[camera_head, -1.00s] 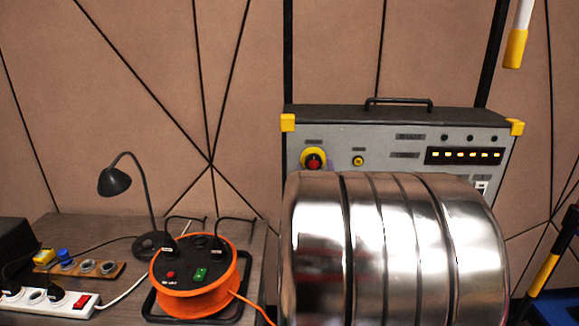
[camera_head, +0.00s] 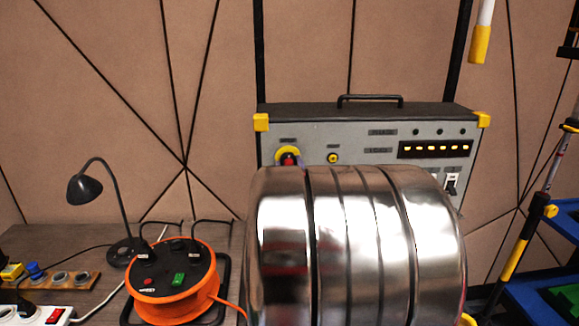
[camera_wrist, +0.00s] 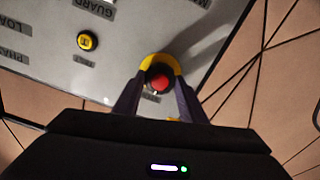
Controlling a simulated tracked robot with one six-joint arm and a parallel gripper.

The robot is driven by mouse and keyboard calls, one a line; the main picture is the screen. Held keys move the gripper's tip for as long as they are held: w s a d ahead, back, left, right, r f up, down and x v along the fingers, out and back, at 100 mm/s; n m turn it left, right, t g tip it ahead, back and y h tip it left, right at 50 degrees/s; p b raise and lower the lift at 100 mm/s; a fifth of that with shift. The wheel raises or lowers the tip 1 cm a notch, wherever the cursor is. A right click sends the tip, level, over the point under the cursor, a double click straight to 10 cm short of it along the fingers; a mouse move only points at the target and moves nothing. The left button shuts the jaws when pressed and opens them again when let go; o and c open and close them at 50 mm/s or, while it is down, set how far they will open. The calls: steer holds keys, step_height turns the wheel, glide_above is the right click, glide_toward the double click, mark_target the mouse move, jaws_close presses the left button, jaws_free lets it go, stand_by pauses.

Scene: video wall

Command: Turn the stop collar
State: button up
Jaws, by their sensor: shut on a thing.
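The emergency stop is a red button (camera_wrist: 160,80) with a yellow collar (camera_wrist: 160,62) around it, on the grey panel (camera_wrist: 75,75). In the head view the red button (camera_head: 289,160) and yellow collar (camera_head: 287,151) show just above my shiny arm, with their lower part hidden. In the wrist view my gripper (camera_wrist: 158,84) has one dark finger on each side of the stop and is shut on its collar. The exact finger contact is hard to see.
A small yellow button (camera_head: 333,158), a row of lit lamps (camera_head: 435,149) and a white switch (camera_head: 451,183) sit on the same panel. A desk lamp (camera_head: 85,188), orange cable reel (camera_head: 172,295) and power strip (camera_head: 40,316) stand at left. A blue shelf (camera_head: 545,300) stands at right.

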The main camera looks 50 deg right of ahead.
steer(key=shift+a+m, duration=0.1)
steer(key=shift+m, duration=0.2)
steer(key=m, duration=0.3)
steer(key=shift+m, duration=2.3)
steer(key=o, duration=1.1)
steer(key=shift+c, duration=0.2)
